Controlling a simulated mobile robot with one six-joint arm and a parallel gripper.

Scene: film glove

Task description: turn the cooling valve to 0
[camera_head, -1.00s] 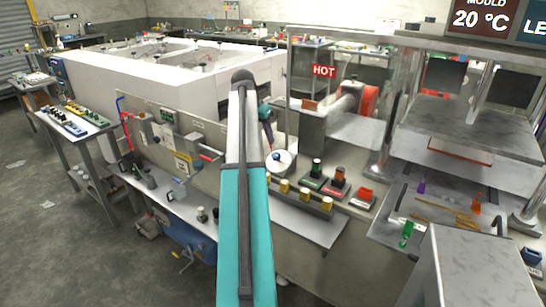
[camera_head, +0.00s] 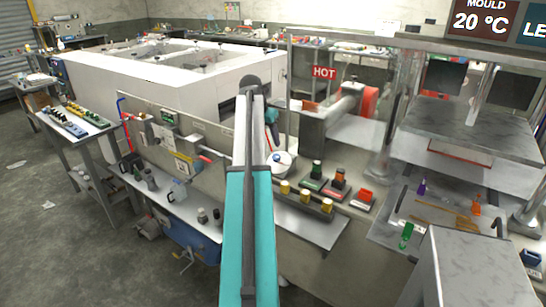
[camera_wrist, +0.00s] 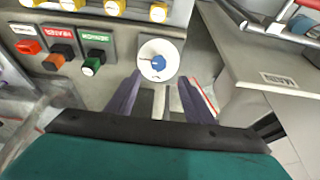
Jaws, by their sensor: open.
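A round white dial with a blue knob (camera_wrist: 158,63), which looks like the cooling valve, is on the grey panel in the wrist view. In the head view the dial (camera_head: 281,163) shows just right of my arm. The number the knob points to is too small to read. My gripper (camera_wrist: 160,85) has its two dark purple fingers apart, one to each side below the dial in the wrist view. I cannot tell the exact gap. In the head view my arm hides part of the panel.
Green (camera_wrist: 93,51), dark-and-orange (camera_wrist: 60,55) and red (camera_wrist: 28,47) controls sit left of the dial in the wrist view. Yellow knobs (camera_head: 304,195) line the panel's front edge. A red HOT sign (camera_head: 325,73) hangs behind. A grey cabinet (camera_head: 480,268) stands at right front.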

